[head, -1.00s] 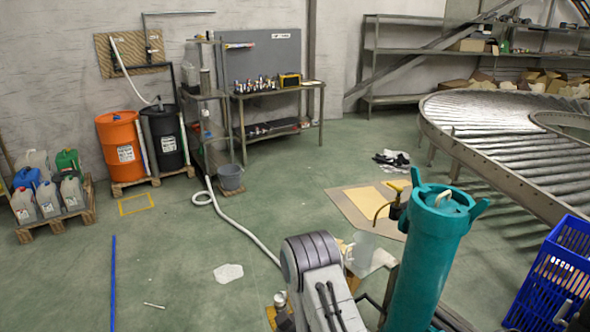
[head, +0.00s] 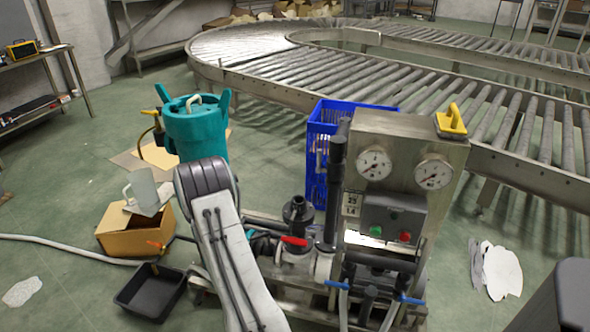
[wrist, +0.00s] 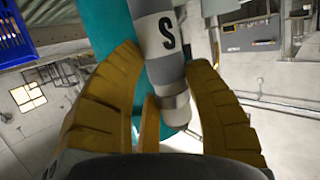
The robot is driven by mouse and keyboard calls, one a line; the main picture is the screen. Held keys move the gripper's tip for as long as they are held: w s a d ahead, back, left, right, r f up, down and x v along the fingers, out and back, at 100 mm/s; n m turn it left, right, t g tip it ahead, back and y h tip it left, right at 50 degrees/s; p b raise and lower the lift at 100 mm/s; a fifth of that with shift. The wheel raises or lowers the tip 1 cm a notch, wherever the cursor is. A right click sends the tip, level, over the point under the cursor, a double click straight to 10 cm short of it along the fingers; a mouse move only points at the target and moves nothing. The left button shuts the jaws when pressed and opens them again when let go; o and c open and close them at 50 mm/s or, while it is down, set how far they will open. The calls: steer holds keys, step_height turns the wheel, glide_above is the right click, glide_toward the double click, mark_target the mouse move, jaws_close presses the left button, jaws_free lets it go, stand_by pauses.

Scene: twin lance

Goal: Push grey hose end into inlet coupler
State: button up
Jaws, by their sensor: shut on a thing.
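In the wrist view my gripper (wrist: 165,62), with yellow-brown fingers, is closed around a grey cylindrical end piece. It looks like the grey hose end (wrist: 172,70), with a white band marked "S" and a metallic tip. A teal body stands behind it. In the head view my gripper is hidden; only my arm shows, reaching toward the pump skid. The pump skid (head: 400,135) carries gauges, a red-handled valve (head: 294,241) and a dark upright pipe fitting (head: 298,212). I cannot tell which fitting is the inlet coupler, nor whether the hose end touches anything.
A teal vessel (head: 196,135) stands behind my arm. A cardboard box (head: 130,232) and black tray (head: 150,293) lie to the left, with a pale hose (head: 60,245) on the floor. A blue crate (head: 318,150) and roller conveyor (head: 270,65) are behind the skid.

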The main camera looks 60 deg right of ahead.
steer(key=s+d+m+g+h+b, duration=0.1)
steer(key=s+d+h+b, duration=0.2)
steer(key=d, duration=0.6)
steer(key=s+d+m+g+b, duration=0.1)
steer(key=s+d+m+b, duration=0.2)
steer(key=d, duration=0.5)
steer(key=s+d+r+m+g+h+b, duration=0.1)
steer(key=s+d+r+b, duration=0.1)
steer(key=s+d, duration=0.5)
steer(key=s+d+r+g+h+b, duration=0.1)
steer(key=s+d+r+g+b, duration=0.1)
steer(key=s+d, duration=0.4)
steer(key=shift+s+d+r+m+g+b, duration=0.3)
steer(key=shift+s+d+r+m+b, duration=0.15)
steer(key=shift+s+b, duration=0.45)
steer(key=shift+a+f, duration=0.1)
steer(key=shift+f, duration=0.05)
steer(key=shift+f+b, duration=1.65)
steer(key=shift+f, duration=1.1)
steer(key=shift+s+a+f+b, duration=0.1)
steer(key=shift+f+b, duration=0.9)
steer(key=shift+f, duration=0.2)
